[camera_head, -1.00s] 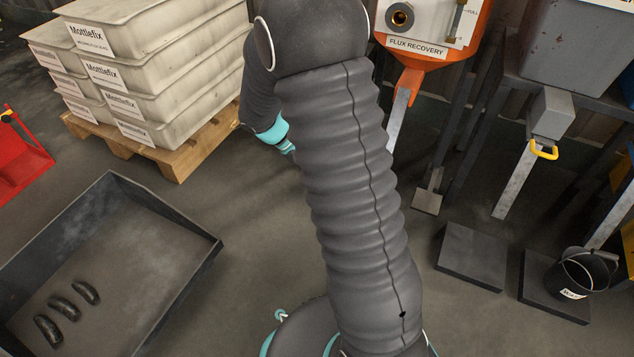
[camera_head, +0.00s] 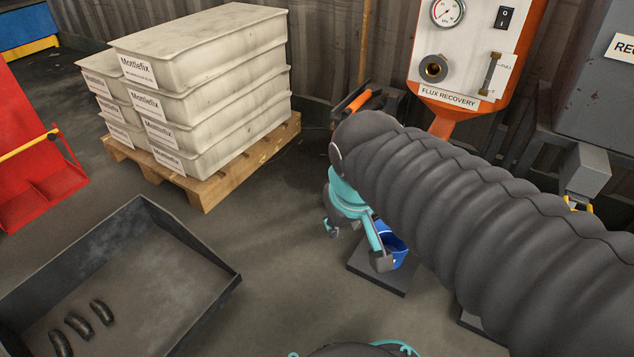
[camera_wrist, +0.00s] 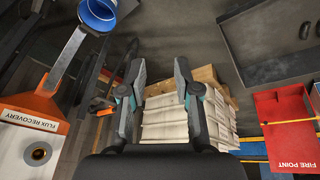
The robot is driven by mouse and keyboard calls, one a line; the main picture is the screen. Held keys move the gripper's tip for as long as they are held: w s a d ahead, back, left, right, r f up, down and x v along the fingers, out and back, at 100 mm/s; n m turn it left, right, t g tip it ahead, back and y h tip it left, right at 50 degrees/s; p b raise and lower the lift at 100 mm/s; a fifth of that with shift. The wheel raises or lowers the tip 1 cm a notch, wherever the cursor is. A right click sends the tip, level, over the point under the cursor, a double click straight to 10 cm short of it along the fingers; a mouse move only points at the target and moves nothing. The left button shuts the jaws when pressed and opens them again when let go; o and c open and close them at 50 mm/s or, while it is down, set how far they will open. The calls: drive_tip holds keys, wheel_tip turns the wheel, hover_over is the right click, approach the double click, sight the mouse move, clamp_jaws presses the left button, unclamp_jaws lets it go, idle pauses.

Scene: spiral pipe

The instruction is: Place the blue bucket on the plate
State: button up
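The blue bucket (camera_head: 397,249) stands low near the flux recovery unit, partly hidden by my gripper and arm. It appears to be on a dark flat plate (camera_head: 372,272). In the wrist view the bucket (camera_wrist: 97,14) is at the top left, its open mouth facing the camera and cut by the frame edge. My gripper (camera_head: 357,244) is in front of the bucket in the head view. In the wrist view my gripper (camera_wrist: 160,85) is open with nothing between its fingers, and the bucket lies off to their left. Another dark plate (camera_head: 470,322) shows only a sliver under my arm.
An orange flux recovery unit (camera_head: 447,97) stands behind my arm; its chute (camera_wrist: 67,45) runs toward the bucket. Tubs on a wooden pallet (camera_head: 205,188) stand at the back, a dark tray (camera_head: 185,235) lies at left, with a red stand (camera_head: 35,140) behind it. Bare floor lies between.

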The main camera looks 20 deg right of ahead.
drive_tip(key=shift+s+a+r+m+t+y, duration=0.2)
drive_tip(key=shift+s+a+r+t, duration=0.2)
drive_tip(key=shift+s, duration=0.25)
drive_tip(key=shift+s+a+r+m+t+y, duration=0.2)
drive_tip(key=shift+s+a+r+t, duration=0.1)
drive_tip(key=shift+s+t, duration=0.25)
drive_tip(key=shift+d, duration=0.15)
